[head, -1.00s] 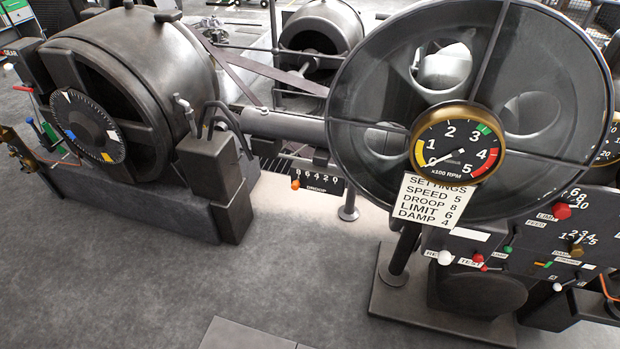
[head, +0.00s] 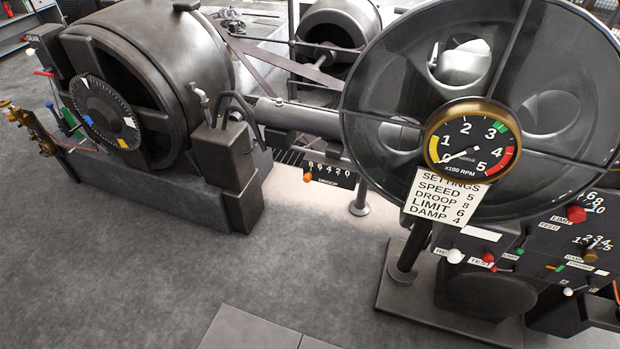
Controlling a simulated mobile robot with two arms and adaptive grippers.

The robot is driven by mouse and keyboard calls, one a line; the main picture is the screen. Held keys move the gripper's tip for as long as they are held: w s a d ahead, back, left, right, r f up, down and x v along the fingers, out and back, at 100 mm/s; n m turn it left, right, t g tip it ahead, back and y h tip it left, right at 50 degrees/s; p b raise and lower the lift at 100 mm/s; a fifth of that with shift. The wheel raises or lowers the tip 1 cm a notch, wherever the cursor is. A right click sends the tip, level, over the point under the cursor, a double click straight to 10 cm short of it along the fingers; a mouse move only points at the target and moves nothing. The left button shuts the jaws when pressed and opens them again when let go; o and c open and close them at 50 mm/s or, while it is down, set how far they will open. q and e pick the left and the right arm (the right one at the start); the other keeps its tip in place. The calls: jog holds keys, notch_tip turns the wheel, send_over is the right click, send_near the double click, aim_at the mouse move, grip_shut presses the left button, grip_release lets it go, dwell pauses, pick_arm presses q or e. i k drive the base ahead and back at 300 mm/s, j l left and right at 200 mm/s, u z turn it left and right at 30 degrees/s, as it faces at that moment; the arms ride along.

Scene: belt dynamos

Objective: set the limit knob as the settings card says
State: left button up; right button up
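The settings card (head: 447,200) hangs below the round RPM gauge (head: 472,146) and reads SPEED 5, DROOP 8, LIMIT 6, DAMP 4. The limit knob (head: 576,214) is red and sits on the dark panel at the right, beside a LIMIT label. Numbers including 6, 8 and 10 are printed around it. Its pointer direction is too small to tell. Neither of my grippers is in the head view.
A brass damp knob (head: 590,256) sits below the limit knob. A white knob (head: 455,256) and a red knob (head: 488,258) are lower left on the panel. An orange droop knob (head: 307,177) is on a scale at centre. The grey floor (head: 150,270) at front left is clear.

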aim_at(575, 214)
jog(key=l+z, duration=0.1)
jog(key=z, duration=1.65)
